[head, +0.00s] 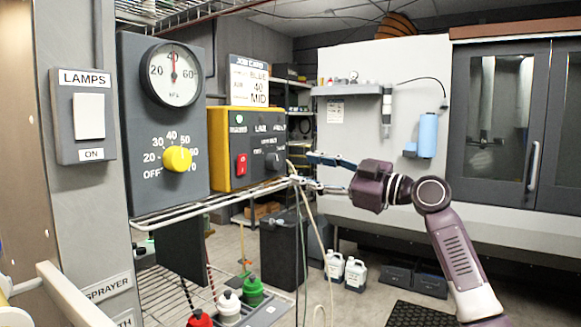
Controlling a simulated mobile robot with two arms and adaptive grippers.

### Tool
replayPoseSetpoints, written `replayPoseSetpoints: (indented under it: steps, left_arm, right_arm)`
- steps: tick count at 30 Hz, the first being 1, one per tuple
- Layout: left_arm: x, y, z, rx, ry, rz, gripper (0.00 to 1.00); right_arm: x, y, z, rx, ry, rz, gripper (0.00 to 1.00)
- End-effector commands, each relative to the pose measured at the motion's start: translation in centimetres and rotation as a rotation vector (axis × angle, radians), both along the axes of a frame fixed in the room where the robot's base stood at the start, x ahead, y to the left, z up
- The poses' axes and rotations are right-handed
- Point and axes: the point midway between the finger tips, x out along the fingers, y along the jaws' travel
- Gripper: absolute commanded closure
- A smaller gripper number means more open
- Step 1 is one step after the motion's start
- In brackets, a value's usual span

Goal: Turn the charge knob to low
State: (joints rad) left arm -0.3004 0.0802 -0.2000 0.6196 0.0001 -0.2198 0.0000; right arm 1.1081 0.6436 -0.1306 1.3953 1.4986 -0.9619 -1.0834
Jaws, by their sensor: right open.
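A yellow-framed control box (218,150) with a dark front stands on the wire shelf left of centre. On its front are a red rocker switch (242,164) and a dark knob (272,161) on the right, with small markings around it. The markings are too small to read surely, so I cannot tell the knob's setting. My right gripper (303,169) is open, just right of the knob, its blue-grey fingers pointing left towards the box. One finger is higher than the other, and nothing shows between them. My left gripper is out of view.
A grey panel (133,120) with a gauge (171,74) and a yellow knob (177,158) stands left of the box. The wire shelf's rim (215,203) runs below. A job card (250,80) is behind the box. Hoses hang near my right gripper.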

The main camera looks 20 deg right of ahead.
Motion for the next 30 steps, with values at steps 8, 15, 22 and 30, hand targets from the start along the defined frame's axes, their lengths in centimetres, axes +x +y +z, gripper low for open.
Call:
replayPoseSetpoints:
  steps: [8, 15, 22, 30]
  left_arm:
    - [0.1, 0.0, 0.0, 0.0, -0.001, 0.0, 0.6]
    - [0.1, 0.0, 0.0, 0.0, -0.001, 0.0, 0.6]
    - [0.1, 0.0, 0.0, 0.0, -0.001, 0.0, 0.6]
    - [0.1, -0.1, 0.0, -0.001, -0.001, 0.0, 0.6]
  right_arm:
    - [-2.8, -2.1, -0.4, -0.002, 0.0, 0.0, 0.53]
    - [-3.1, -2.3, -0.5, -0.001, 0.001, 0.001, 0.53]
    - [-3.1, -2.3, -0.5, -0.001, 0.001, 0.001, 0.53]
    - [-0.5, -3.0, -5.1, 0.036, 0.09, -0.042, 0.53]
